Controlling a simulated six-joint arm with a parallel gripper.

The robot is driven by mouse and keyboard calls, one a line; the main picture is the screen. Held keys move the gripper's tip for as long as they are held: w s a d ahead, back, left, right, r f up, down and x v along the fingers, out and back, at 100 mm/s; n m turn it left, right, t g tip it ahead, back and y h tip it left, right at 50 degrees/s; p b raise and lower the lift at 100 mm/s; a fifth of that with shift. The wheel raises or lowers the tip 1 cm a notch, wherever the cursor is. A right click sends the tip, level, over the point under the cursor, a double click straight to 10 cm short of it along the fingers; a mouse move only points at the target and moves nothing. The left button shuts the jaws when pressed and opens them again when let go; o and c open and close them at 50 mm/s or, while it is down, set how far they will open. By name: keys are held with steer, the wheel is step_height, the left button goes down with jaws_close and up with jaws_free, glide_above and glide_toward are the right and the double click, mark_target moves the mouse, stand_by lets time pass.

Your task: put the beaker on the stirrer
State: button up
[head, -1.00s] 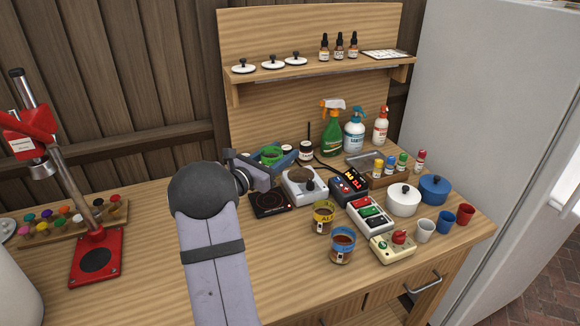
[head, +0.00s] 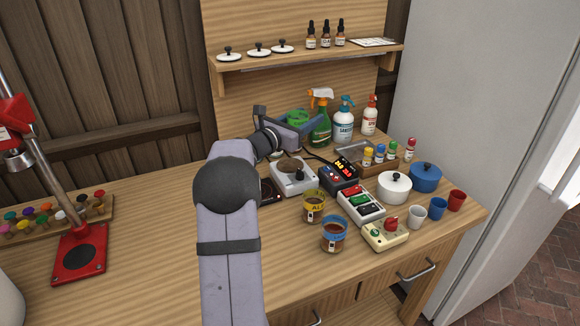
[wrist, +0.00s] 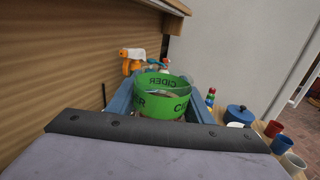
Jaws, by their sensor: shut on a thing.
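The beaker (head: 298,116) is clear with a green band, and the wrist view shows the word CIDER on the band of the beaker (wrist: 165,98). My gripper (head: 302,127) is shut on it, with blue fingers on either side in the wrist view. It is held up in front of the backboard, left of the green spray bottle.
A black hot plate (head: 268,191) is mostly hidden by my arm. Beakers with a yellow band (head: 314,208) and a blue band (head: 334,235) stand in front. A controller (head: 340,178) sits to the right.

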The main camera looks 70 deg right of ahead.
steer(key=w+d+t, duration=0.1)
steer(key=w+t, duration=0.1)
steer(key=n, duration=0.1)
glide_above(296, 160)
steer(key=shift+d+f+p, duration=0.15)
steer(key=shift+f+p, duration=0.2)
steer(key=shift+f, duration=2.95)
steer(key=shift+f, duration=0.1)
steer(key=shift+f+p, duration=0.3)
steer(key=shift+f, duration=1.4)
steer(key=shift+f+b, duration=0.2)
steer(key=shift+b, duration=0.1)
steer(key=o, duration=1.2)
steer(key=shift+r, duration=0.1)
